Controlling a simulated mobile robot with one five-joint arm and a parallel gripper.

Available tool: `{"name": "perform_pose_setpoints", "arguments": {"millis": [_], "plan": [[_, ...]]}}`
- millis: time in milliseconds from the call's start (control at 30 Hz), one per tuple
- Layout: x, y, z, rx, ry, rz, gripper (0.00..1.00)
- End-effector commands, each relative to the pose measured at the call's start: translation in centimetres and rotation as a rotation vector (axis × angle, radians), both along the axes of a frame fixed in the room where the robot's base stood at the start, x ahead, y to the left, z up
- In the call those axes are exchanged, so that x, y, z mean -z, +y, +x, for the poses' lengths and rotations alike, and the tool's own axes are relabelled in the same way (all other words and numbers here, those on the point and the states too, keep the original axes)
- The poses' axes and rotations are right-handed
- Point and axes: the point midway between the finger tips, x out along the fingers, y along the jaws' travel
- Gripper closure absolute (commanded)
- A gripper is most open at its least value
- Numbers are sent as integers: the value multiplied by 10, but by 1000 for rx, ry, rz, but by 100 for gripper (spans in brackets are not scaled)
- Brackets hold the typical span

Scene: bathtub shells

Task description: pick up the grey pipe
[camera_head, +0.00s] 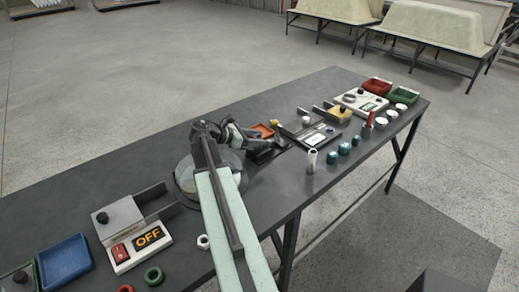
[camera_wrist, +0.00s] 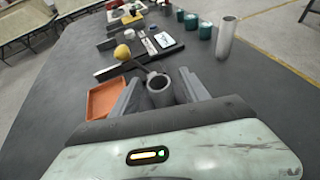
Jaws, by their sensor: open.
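A short grey pipe (camera_wrist: 160,94) with an open top stands between the fingers of my gripper (camera_wrist: 162,78) in the wrist view. The fingers are apart, one on each side of it; I cannot tell whether either touches it. In the head view my gripper (camera_head: 266,150) is low over the dark table, and I cannot make out this pipe there. A taller, lighter grey pipe (camera_wrist: 226,40) stands upright farther off to the right. It also shows in the head view (camera_head: 312,161), near the table's front edge.
An orange tray (camera_wrist: 106,97) lies close left of my gripper. A yellow ball (camera_wrist: 122,52) stands just beyond. Several teal cylinders (camera_head: 344,148) line the front edge. A grey device with an OFF sign (camera_head: 148,237) and a blue tray (camera_head: 66,262) are at left.

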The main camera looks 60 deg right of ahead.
Motion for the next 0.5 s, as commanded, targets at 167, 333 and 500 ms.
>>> {"name": "perform_pose_setpoints", "arguments": {"millis": [167, 333, 500], "plan": [[-1, 0, 0, 0, 0, 0, 57], [-1, 0, 0, 0, -1, -1, 100], [-1, 0, 0, 1, 0, 0, 100]]}}
